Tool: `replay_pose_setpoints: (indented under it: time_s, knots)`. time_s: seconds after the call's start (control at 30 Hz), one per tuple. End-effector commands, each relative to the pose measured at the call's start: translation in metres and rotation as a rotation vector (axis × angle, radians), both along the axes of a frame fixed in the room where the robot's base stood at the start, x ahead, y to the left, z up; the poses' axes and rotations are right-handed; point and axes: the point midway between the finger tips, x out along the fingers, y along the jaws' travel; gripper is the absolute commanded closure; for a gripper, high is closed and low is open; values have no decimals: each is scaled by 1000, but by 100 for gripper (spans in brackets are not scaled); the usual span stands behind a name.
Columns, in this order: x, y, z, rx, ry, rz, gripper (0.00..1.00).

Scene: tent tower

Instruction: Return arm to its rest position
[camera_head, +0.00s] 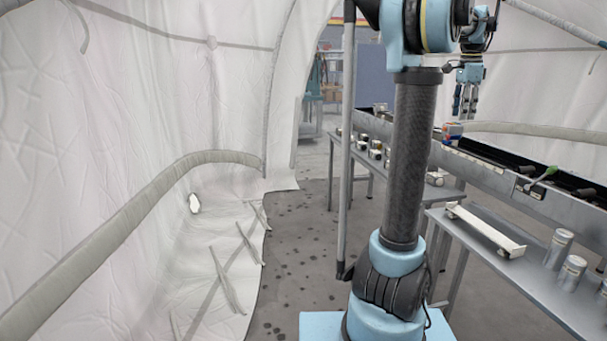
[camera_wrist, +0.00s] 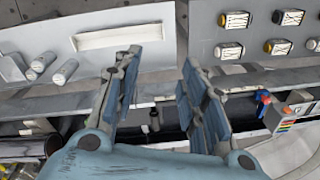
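My gripper (camera_head: 466,101) hangs at the end of my raised arm, upper right in the head view, with its fingers pointing down. In the wrist view my gripper (camera_wrist: 158,75) shows two blue fingers spread apart with nothing between them. It is above the long trough (camera_head: 480,165) and the tables beside it, apart from both. My arm stands up from its blue base in the middle of the head view and is bent at the top. Part of the upper arm is cut off by the frame's top edge.
A grey table (camera_head: 485,270) at right holds a white channel-shaped piece (camera_head: 485,231) and several metal cans (camera_head: 558,247). A farther table holds several small jars (camera_head: 375,149). A pole (camera_head: 346,120) stands just left of my arm. White tent wall (camera_head: 130,100) fills the left; the floor (camera_head: 300,230) between is clear.

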Motion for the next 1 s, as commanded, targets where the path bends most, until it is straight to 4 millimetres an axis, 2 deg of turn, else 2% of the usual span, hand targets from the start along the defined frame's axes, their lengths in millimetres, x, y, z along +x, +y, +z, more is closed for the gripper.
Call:
replay_pose_setpoints:
  time_s: [0.03, 0.1, 0.27, 0.5, 0.7, 1.0]
  knots:
    - [-5, 22, -7, -4, -1, 60, 61]
    - [-11, 48, -17, -11, -1, 147, 61]
    - [-31, 105, -44, -29, -4, 345, 61]
    - [-71, 182, -93, -56, -9, 640, 61]
    - [-112, 236, -143, -83, -15, 888, 61]
    - [-181, 298, -230, -125, -24, 1256, 61]
